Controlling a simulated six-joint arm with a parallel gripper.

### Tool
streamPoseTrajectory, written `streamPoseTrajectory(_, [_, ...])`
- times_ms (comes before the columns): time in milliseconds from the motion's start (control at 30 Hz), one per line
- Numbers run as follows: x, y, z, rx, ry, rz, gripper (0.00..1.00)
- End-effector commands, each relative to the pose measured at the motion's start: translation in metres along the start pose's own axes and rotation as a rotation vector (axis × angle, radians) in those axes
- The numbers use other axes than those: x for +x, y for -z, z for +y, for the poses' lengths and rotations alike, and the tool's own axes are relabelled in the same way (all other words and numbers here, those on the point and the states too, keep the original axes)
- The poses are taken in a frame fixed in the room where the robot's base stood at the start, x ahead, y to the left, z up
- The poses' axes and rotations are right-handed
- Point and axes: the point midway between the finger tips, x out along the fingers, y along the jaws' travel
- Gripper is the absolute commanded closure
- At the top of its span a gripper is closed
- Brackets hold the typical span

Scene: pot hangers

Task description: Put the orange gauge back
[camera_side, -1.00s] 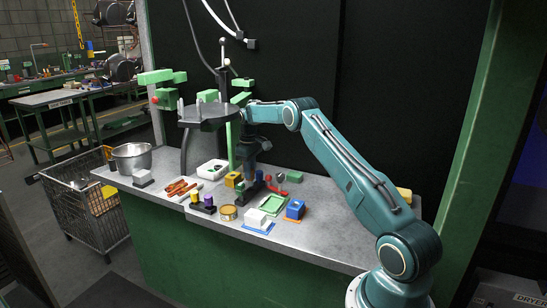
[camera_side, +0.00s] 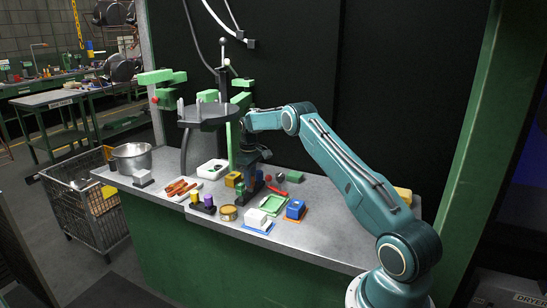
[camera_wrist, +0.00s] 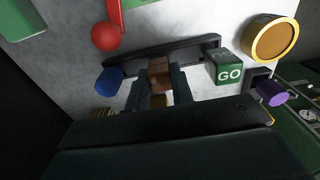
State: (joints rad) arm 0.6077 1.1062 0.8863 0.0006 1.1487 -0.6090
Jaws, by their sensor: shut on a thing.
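My gripper (camera_wrist: 158,92) is shut on a brownish-orange block, the orange gauge (camera_wrist: 158,72), with one dark finger on each side of it. The gauge is at the middle of a long black rack (camera_wrist: 190,47), between a blue piece (camera_wrist: 109,82) and a green block marked GO (camera_wrist: 226,68). I cannot tell whether the gauge rests fully in the rack. In the side view my gripper (camera_side: 248,188) points down low over the bench, and the gauge is too hidden there to make out.
A gold round tin (camera_wrist: 275,38) and a purple knob (camera_wrist: 272,93) lie right of the rack in the wrist view. A red ball-ended piece (camera_wrist: 106,36) lies beyond it. In the side view a white bin (camera_side: 212,169) stands behind and a green tray (camera_side: 273,205) in front.

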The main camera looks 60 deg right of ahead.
Motion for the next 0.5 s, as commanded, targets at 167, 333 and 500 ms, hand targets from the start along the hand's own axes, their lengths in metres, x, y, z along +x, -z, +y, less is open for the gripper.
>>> streamPoseTrajectory(167, [0.0021,-0.0001,-0.0001,0.000,0.000,0.000,0.69])
streamPoseTrajectory(333, [0.0021,-0.0001,0.0000,0.000,0.000,0.000,0.55])
streamPoseTrajectory(500, [0.0019,0.0000,0.0000,0.000,0.000,0.000,0.55])
